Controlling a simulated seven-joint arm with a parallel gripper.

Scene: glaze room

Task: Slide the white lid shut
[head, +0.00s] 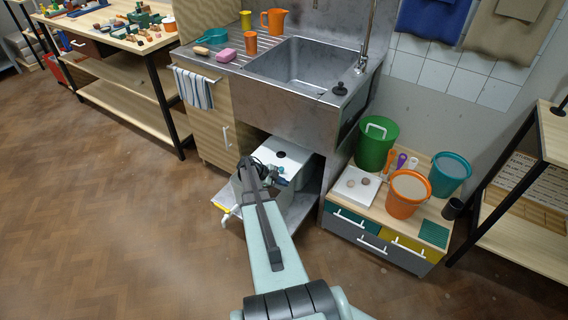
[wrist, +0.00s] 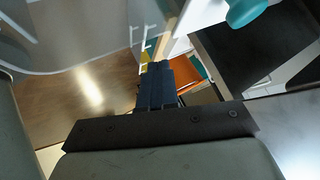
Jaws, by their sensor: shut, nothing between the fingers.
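A white lid (head: 284,152) with a dark round spot lies on top of a white box under the sink. My arm hides the middle of the box, so I cannot tell how far the lid covers it. My gripper (head: 279,181) is at the lid and box in the head view, partly hidden by my own wrist; I cannot tell whether it touches them. In the wrist view my gripper (wrist: 160,72) shows its dark fingers pressed together, with nothing between them.
The steel sink (head: 293,65) overhangs the box closely. A wooden cabinet (head: 207,115) stands left of it. A low drawer unit (head: 375,242) stands right, bearing a green bucket (head: 376,142) and an orange bucket (head: 408,193). The floor (head: 120,220) at left is clear.

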